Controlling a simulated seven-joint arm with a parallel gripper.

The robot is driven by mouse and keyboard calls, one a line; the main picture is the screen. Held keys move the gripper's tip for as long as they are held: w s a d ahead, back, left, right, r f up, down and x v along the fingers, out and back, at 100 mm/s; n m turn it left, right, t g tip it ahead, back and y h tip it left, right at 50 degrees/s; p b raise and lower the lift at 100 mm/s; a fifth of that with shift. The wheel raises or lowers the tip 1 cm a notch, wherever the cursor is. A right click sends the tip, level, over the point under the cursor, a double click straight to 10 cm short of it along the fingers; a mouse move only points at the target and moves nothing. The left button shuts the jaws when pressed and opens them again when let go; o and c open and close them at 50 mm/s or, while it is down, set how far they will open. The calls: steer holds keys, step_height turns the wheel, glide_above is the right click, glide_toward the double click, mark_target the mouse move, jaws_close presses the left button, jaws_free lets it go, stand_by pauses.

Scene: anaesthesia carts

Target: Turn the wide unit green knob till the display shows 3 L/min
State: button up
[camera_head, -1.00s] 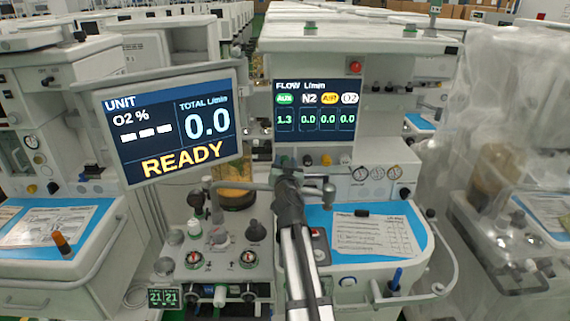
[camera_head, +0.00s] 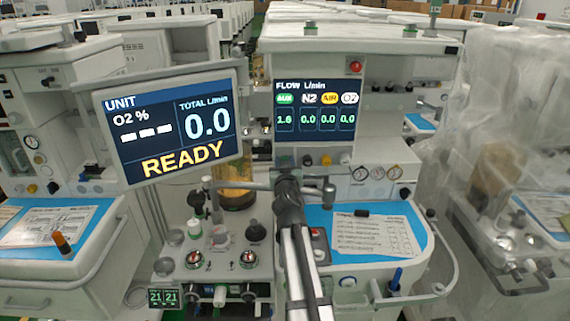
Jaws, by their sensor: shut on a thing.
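The wide unit's flow display (camera_head: 318,108) shows AUX 1.6 in green, with N2, AIR and O2 each at 0.0. Below it is a row of knobs: a black one (camera_head: 307,160), a yellow one (camera_head: 326,160) and a white one (camera_head: 345,159). My gripper (camera_head: 287,168) reaches the left end of this row, under the AUX column. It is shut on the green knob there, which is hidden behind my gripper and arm.
A tilted monitor (camera_head: 170,122) at left reads READY and total 0.0. A blue work surface (camera_head: 405,210) with a printed sheet (camera_head: 372,234) lies right of my arm. Metal posts and dark knobs stand close to its left. A plastic-draped cart (camera_head: 500,150) is at far right.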

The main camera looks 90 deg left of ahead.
steer(key=o, duration=1)
steer(key=shift+o, duration=0.2)
steer(key=d, duration=1.3)
steer(key=shift+d, duration=0.4)
